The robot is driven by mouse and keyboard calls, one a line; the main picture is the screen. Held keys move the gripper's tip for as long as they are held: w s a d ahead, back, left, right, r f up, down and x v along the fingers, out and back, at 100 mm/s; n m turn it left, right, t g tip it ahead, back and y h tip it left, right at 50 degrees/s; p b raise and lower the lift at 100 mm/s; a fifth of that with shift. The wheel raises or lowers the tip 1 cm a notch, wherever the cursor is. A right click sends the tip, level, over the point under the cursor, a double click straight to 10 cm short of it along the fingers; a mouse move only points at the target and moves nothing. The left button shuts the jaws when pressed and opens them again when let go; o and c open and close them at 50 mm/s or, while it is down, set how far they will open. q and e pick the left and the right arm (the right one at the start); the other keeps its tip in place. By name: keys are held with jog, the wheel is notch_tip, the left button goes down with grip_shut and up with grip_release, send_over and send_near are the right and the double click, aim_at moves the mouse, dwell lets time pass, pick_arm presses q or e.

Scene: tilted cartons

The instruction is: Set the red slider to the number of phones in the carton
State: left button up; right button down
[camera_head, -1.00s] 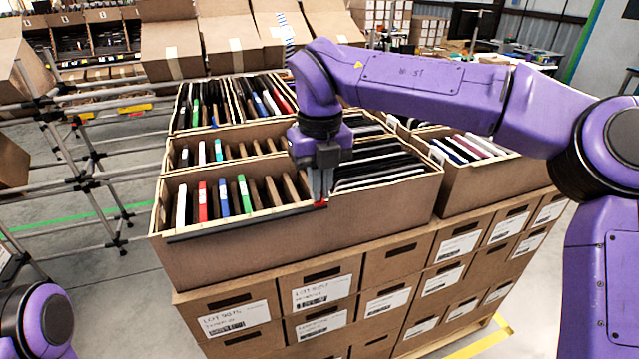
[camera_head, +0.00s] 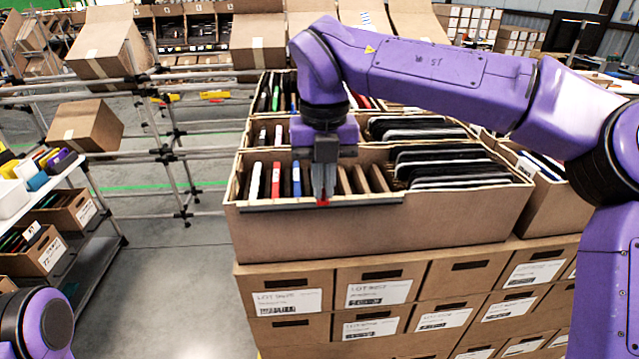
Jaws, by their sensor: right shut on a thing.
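The front carton (camera_head: 380,228) is an open brown box on top of the stack. Its left part holds upright thin items between brown dividers: a white one (camera_head: 256,180), a red one (camera_head: 276,180) and a blue one (camera_head: 297,179). My right gripper hides what stands behind it. Dark flat items (camera_head: 450,165) lie tilted in the right part. A dark rail (camera_head: 375,206) runs along the carton's front edge. The red slider (camera_head: 323,204) is on it, near its middle. My right gripper (camera_head: 322,196) points down, shut on the slider. My left gripper is out of frame.
More filled cartons stand behind and right of the front one. Labelled boxes (camera_head: 380,293) support it. A shelf with bins (camera_head: 45,250) is at left, before a pipe rack. Grey floor between is clear.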

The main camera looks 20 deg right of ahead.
jog(key=shift+d, duration=0.1)
jog(key=c, duration=1.2)
grip_release()
jog(key=shift+c, duration=0.2)
notch_tip(320, 180, up, 11)
jog(key=p, duration=0.1)
jog(key=shift+f, duration=0.2)
